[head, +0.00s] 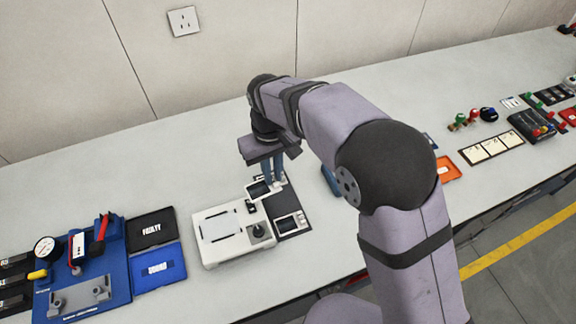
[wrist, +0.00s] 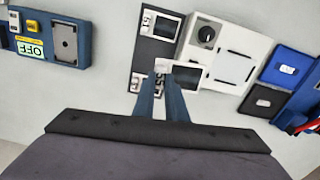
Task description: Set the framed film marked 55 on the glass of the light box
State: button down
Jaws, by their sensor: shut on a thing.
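My gripper (wrist: 162,77) is shut on a white framed film (wrist: 185,74) with a dark window, gripping it at one end. In the head view the gripper (head: 274,181) holds this film (head: 258,190) over the far end of the dark film tray (head: 294,209). A partly covered mark like 55 shows beside the fingers in the wrist view; I cannot tell whether it is on the film or the tray. The white light box (head: 237,252) stands left of the tray, with its pale glass (head: 220,228) bare. In the wrist view the glass (wrist: 236,68) lies right of the held film.
Another framed film (head: 288,224), by the mark 51, lies in the tray. The light box has a knob (head: 258,231) near the tray side. Black (head: 150,231) and blue (head: 157,267) bins and a blue gauge fixture (head: 105,262) stand farther left. An orange tray (head: 449,170) lies to the right.

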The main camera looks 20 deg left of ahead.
jog(key=s+a+m+p, duration=0.1)
jog(key=s+a+p, duration=0.2)
jog(key=s+a, duration=0.4)
jog(key=shift+s+a+r, duration=0.15)
jog(key=shift+s+r, duration=0.3)
jog(key=shift+s, duration=1.8)
jog(key=shift+f, duration=0.15)
notch_tip(320, 180, down, 5)
jog(key=b, duration=0.4)
jog(key=shift+f+b, duration=0.45)
jog(key=shift+f, duration=0.7)
jog(key=shift+f, duration=0.1)
